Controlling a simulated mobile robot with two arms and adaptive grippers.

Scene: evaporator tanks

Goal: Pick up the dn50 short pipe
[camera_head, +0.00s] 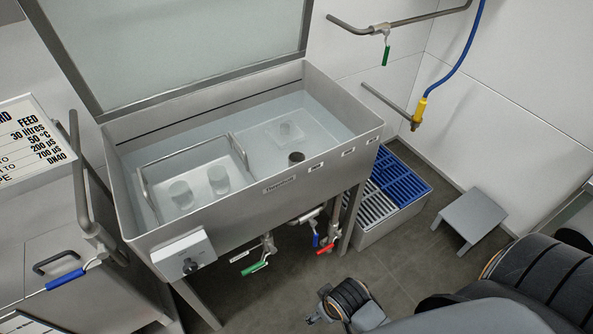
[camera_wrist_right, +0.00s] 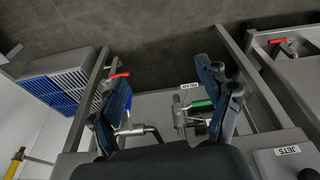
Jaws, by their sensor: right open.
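I cannot pick out the dn50 short pipe for certain in either view. A short round tube with a dark open top (camera_head: 296,158) stands upright in the water bath near its front wall in the head view; I cannot tell whether it is that pipe. My right gripper (camera_wrist_right: 163,75) is open in the right wrist view, with its two dark blue fingers wide apart and nothing between them. Past the fingers are the tank's underside pipework and a green valve handle (camera_wrist_right: 201,103). My left gripper is not in view.
The steel tank (camera_head: 230,205) has its lid raised and holds a basket (camera_head: 190,165). Green (camera_head: 254,268) and red (camera_head: 326,249) valve handles stick out below. A crate with blue and grey grates (camera_head: 400,184) and a grey step stool (camera_head: 474,213) stand right. Floor between is clear.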

